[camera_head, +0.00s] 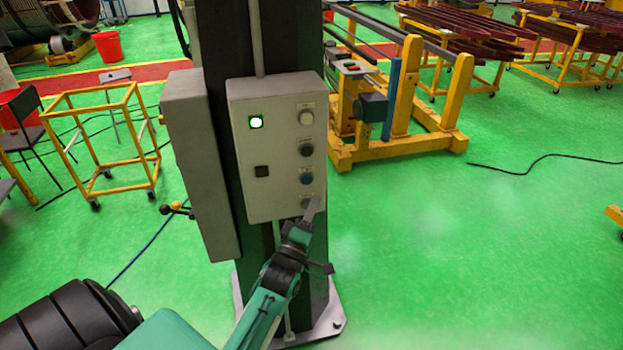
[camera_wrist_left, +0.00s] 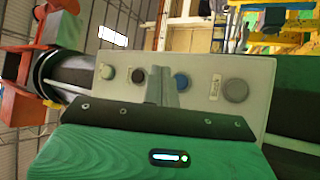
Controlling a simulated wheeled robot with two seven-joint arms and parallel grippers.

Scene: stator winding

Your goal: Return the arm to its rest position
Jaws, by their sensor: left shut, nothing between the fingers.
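My left gripper (camera_head: 314,208) is in the head view, its arm coming up from the bottom left. It is shut and empty. Its fingertips are at the lower right of a grey control box (camera_head: 270,190), by the lowest button (camera_head: 306,202); I cannot tell whether they touch it. In the left wrist view the shut fingers (camera_wrist_left: 163,85) stand in front of the box's face (camera_wrist_left: 205,70), between a dark button (camera_wrist_left: 138,75) and a blue button (camera_wrist_left: 181,82). A grey round button (camera_wrist_left: 235,90) is to their right. My right gripper is not in view.
The box is fixed to a dark column (camera_head: 225,30) with a pale base plate (camera_head: 335,318). A yellow frame cart (camera_head: 100,140) stands left, a yellow machine frame (camera_head: 400,110) behind right.

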